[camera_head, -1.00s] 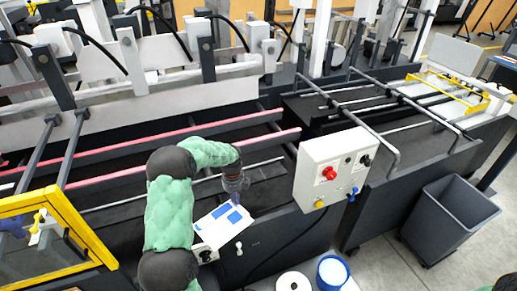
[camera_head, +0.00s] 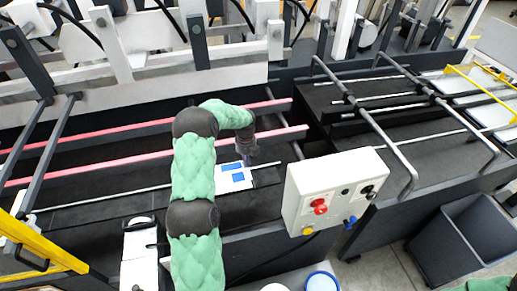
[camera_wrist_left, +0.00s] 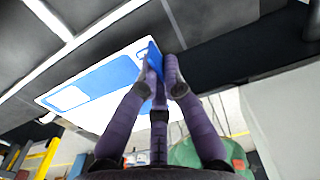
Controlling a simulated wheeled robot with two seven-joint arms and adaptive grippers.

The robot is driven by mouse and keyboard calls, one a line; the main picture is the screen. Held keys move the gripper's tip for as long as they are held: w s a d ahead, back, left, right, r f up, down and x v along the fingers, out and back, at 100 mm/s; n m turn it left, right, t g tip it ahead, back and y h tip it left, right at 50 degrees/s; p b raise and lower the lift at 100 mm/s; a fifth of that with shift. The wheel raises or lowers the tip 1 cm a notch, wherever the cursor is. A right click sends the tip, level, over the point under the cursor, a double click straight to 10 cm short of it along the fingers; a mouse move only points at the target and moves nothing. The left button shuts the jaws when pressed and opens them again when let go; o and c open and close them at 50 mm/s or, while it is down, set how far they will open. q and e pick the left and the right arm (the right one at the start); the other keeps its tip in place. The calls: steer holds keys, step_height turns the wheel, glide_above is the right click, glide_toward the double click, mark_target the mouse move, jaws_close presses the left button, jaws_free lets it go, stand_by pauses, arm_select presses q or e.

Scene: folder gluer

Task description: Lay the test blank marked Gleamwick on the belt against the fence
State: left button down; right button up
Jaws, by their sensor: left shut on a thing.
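The test blank (camera_head: 232,180) is a flat white sheet with blue printed patches; no name can be read on it. My left gripper (camera_head: 248,161) is shut on its edge. In the left wrist view the blank (camera_wrist_left: 98,92) extends left from the purple fingers (camera_wrist_left: 162,80). The blank is over the dark belt area (camera_head: 110,182), near a thin pale rail (camera_head: 105,198) running along it; I cannot tell whether it touches either. I cannot tell for sure which rail is the fence. My right gripper is not in view.
A white control box (camera_head: 330,190) with red and blue knobs stands right of the blank. Pink-red bars (camera_head: 100,167) run behind it. A yellow frame (camera_head: 45,250) is at the lower left. A grey bin (camera_head: 465,240) stands on the floor at right.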

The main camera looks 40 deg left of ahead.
arm_select(q)
steer(key=shift+r, duration=0.1)
steer(key=shift+s, duration=0.15)
step_height(320, 180, down, 2)
steer(key=shift+f+b, duration=0.1)
steer(key=shift+b, duration=0.65)
steer(key=shift+f+b, duration=2.1)
steer(key=shift+f, duration=1.55)
steer(key=shift+w+a, duration=0.3)
steer(key=shift+a, duration=0.05)
steer(key=c, duration=1.3)
jaws_free()
